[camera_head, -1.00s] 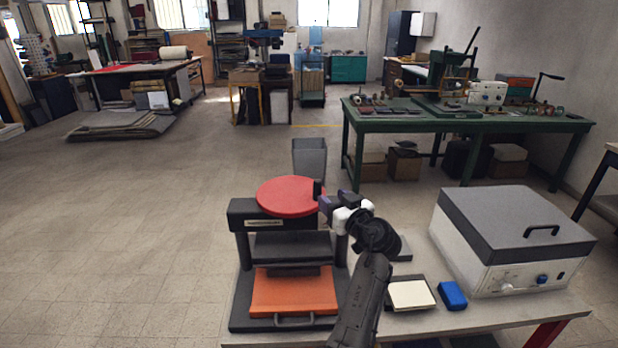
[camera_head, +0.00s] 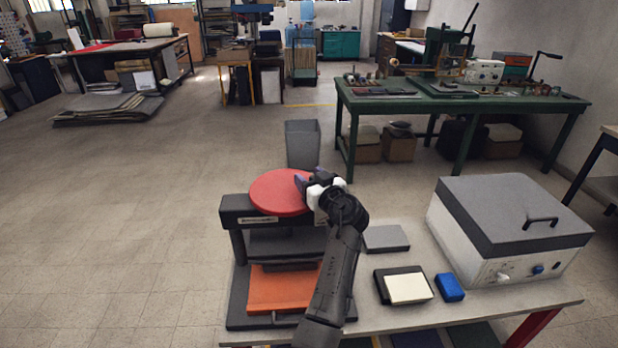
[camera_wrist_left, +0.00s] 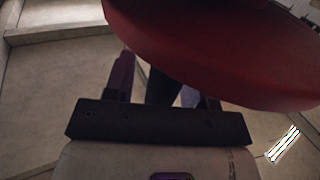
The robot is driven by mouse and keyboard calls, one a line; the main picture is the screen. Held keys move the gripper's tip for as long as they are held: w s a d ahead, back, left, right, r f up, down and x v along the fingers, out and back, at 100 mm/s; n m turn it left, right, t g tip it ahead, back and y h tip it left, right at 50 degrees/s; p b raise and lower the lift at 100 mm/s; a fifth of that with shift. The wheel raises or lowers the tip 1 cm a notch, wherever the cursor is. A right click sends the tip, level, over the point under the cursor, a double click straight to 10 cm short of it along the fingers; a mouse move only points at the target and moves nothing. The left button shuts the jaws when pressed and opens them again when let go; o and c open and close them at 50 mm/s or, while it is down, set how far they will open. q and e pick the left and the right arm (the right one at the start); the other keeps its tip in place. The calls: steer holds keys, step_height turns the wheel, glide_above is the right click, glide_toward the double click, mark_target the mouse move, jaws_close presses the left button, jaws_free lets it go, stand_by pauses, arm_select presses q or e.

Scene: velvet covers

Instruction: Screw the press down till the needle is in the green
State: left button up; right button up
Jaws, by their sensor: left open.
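The press has a black frame (camera_head: 238,243), a red round handwheel (camera_head: 275,192) on top and an orange tray (camera_head: 280,288) low inside. I cannot make out a dial or needle; a small pale plate on the top beam is too small to read. My left gripper (camera_head: 308,181) is open at the right edge of the handwheel. In the left wrist view, the red wheel rim (camera_wrist_left: 205,55) crosses in front of the purple fingers (camera_wrist_left: 165,85), with something dark between them. I cannot tell whether they touch the wheel. My forearm hides the press's right side. My right gripper is out of view.
On the same table (camera_head: 400,322) are a grey flat block (camera_head: 386,239), a cream pad (camera_head: 408,288), a blue block (camera_head: 449,288) and a large grey-lidded box (camera_head: 510,225). A grey bin (camera_head: 302,143) stands behind the press. Open floor lies to the left.

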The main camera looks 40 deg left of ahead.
arm_select(q)
steer(key=shift+c, duration=0.2)
steer(key=c, duration=0.3)
jaws_close()
